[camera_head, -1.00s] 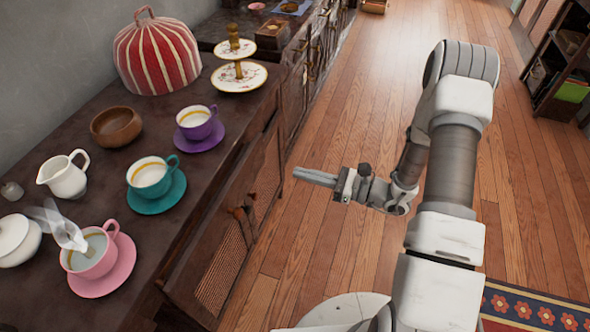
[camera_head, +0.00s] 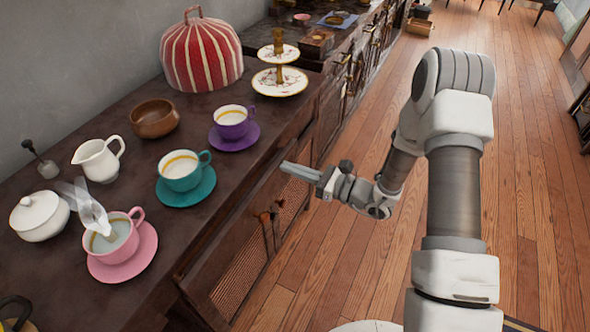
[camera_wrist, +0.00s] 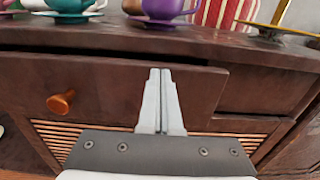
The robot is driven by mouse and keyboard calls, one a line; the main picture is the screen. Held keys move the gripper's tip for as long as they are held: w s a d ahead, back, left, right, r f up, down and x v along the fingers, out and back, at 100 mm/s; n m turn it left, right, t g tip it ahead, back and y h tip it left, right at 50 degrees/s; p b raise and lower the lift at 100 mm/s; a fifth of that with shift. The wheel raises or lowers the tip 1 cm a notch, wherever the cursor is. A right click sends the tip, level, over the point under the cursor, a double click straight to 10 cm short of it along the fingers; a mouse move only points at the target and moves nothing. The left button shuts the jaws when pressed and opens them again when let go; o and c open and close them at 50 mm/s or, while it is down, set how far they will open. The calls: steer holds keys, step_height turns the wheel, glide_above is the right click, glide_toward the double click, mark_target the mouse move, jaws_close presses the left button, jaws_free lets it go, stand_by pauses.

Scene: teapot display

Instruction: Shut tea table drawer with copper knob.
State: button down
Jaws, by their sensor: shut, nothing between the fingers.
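The tea table (camera_head: 140,240) is dark wood and runs along the left wall. In the wrist view its drawer (camera_wrist: 110,82) has a copper-orange knob (camera_wrist: 61,102) left of my fingers. A dark gap shows along the drawer's top edge, and its front seems to stand out a little from the cabinet. My gripper (camera_head: 284,167) is shut and empty. In the wrist view its closed fingertips (camera_wrist: 160,73) point at the right part of the drawer front. I cannot tell whether they touch it.
On the table stand pink (camera_head: 112,240), teal (camera_head: 182,171) and purple (camera_head: 232,122) cups on saucers, a white creamer (camera_head: 98,160), a wooden bowl (camera_head: 155,118), a striped tea cosy (camera_head: 200,55) and a tiered stand (camera_head: 279,80). The wooden floor (camera_head: 530,180) on the right is clear.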

mark_target(275, 161)
steer(key=x, duration=0.4)
steer(key=shift+s, duration=0.1)
steer(key=shift+a, duration=0.35)
steer(key=shift+w+a+r, duration=0.1)
steer(key=shift+w+r, duration=0.05)
steer(key=shift+w, duration=0.1)
